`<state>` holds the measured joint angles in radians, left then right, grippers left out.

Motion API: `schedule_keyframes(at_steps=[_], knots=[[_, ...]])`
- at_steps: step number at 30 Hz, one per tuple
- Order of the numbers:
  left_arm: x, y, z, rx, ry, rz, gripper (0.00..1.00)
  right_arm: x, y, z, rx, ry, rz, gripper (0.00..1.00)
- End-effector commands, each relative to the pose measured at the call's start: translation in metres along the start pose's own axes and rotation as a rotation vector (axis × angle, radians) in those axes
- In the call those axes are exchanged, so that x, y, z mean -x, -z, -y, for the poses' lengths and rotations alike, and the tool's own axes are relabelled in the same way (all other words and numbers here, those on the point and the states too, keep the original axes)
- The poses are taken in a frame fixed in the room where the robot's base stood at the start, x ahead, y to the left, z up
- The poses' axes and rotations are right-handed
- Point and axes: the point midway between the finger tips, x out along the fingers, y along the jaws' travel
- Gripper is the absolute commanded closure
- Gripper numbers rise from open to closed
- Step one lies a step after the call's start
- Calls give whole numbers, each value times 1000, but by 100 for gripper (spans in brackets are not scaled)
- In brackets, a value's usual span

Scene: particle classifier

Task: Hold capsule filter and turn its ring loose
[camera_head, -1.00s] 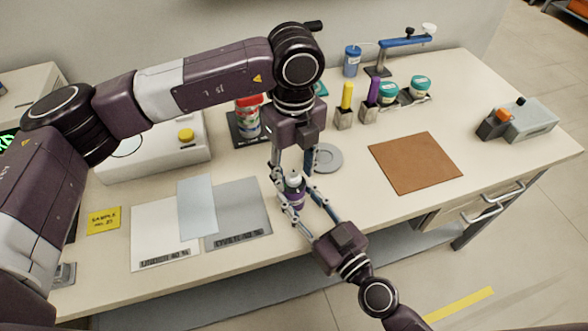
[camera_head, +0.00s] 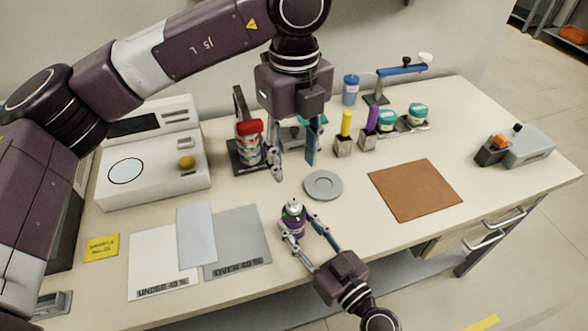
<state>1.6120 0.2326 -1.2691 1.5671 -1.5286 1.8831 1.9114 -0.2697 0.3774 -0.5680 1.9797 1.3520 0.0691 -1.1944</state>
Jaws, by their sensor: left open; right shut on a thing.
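The ring cannot be made out clearly at this size.
A grey round dish (camera_head: 323,185) lies just behind the filter. A brown mat (camera_head: 415,189) is at right. A grey sheet (camera_head: 237,243) and white sheet (camera_head: 150,262) lie at left. A red-topped stack (camera_head: 248,143) and a white instrument (camera_head: 150,180) stand behind.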

Motion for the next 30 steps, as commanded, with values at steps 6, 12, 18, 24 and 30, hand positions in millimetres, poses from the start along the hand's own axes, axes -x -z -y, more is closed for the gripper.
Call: schedule_keyframes(at_steps=[6,12,18,24,30], knots=[[2,0,0,0,-1,-1,58,0,0,0,0,-1,-1,100],[2,0,0,0,-1,-1,58,0,0,0,0,0,-1,49],[1,0,0,0,-1,-1,58,0,0,0,0,0,0,44],[1,0,0,0,-1,-1,58,2,0,0,1,0,1,44],[1,0,0,0,-1,-1,58,20,-2,0,6,2,4,44]])
